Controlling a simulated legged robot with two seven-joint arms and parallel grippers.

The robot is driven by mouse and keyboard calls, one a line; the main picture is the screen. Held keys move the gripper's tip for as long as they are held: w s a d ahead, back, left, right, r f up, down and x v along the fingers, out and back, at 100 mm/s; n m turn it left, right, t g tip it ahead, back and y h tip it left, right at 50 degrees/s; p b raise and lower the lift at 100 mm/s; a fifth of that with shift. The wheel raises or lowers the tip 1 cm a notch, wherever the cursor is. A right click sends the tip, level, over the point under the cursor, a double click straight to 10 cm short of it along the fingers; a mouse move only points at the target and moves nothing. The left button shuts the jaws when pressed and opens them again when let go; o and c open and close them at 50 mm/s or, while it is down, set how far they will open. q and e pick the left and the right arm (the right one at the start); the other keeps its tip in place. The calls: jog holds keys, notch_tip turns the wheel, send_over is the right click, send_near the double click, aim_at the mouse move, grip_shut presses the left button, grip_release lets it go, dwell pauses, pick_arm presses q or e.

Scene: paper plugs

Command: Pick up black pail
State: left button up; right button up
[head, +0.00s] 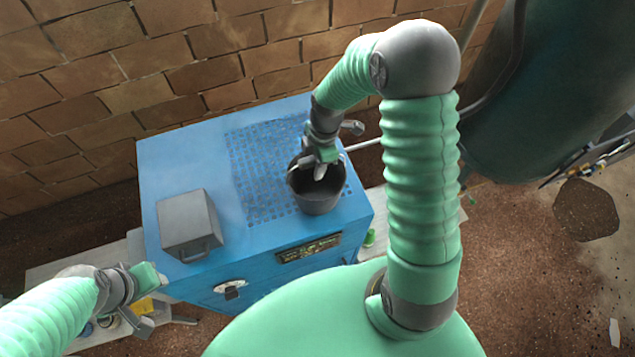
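The black pail (316,198) stands upright on the right part of the blue cabinet's top (185,155). My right gripper (323,168) points down at the pail's mouth, with its fingertips at or just inside the opening. A light thin piece shows at the fingertips, and I cannot tell whether it is a finger or part of the pail's handle. Whether the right fingers are open or shut is unclear. My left gripper (152,302) is at the lower left, off the cabinet's front left corner, its fingers spread apart and empty.
A grey box (187,224) with a front handle sits on the cabinet's left part. A brick wall (150,60) rises behind. A large dark green tank (545,80) stands at the right. A low light bench with small items lies below my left gripper.

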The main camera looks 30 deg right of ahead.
jog(key=shift+a, duration=0.25)
grip_shut()
dwell(0.8)
